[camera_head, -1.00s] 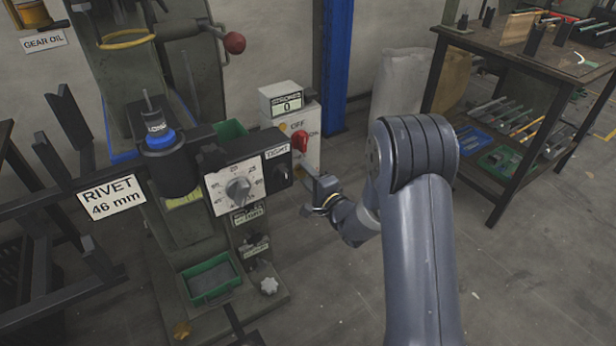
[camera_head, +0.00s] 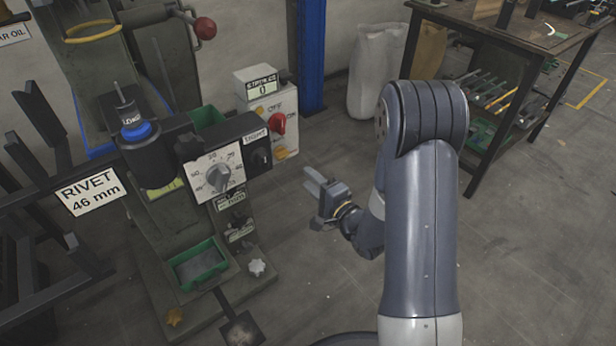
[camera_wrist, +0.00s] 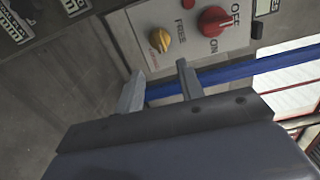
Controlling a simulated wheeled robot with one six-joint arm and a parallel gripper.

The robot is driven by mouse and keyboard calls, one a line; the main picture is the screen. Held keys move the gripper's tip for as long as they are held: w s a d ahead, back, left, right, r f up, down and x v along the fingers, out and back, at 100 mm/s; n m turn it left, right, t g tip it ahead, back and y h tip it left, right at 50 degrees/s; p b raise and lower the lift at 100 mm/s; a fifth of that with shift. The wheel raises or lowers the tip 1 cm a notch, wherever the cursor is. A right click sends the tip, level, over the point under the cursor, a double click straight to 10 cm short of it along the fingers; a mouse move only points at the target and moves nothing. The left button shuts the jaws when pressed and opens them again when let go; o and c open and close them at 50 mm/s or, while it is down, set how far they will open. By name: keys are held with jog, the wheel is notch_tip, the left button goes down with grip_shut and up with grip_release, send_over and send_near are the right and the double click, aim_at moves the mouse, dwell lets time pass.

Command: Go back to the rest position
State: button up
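My gripper (camera_head: 316,202) is held in the air to the right of the rivet press (camera_head: 175,245), over bare floor. Its two fingers also show in the wrist view (camera_wrist: 160,88), apart and with nothing between them. In the wrist view a switch box (camera_wrist: 180,30) lies beyond the fingertips, with a red knob (camera_wrist: 213,21) between OFF and ON marks and a yellow knob (camera_wrist: 160,40) beside FREE. In the head view the box (camera_head: 268,105) stands behind the press, clear of my gripper, with its red knob (camera_head: 278,123) facing me.
The press carries a dial panel (camera_head: 218,180) and a green bin (camera_head: 200,266). A workbench (camera_head: 480,45) with tools stands at the back right. A white sack (camera_head: 377,85) and a blue post (camera_head: 311,50) are behind.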

aim_at(286, 157)
jog(key=shift+w, duration=0.1)
jog(key=b+x, duration=0.1)
jog(key=x, duration=0.9)
jog(key=shift+w+a+b, duration=0.3)
jog(key=shift+a+b, duration=0.05)
jog(key=shift+s+d, duration=0.1)
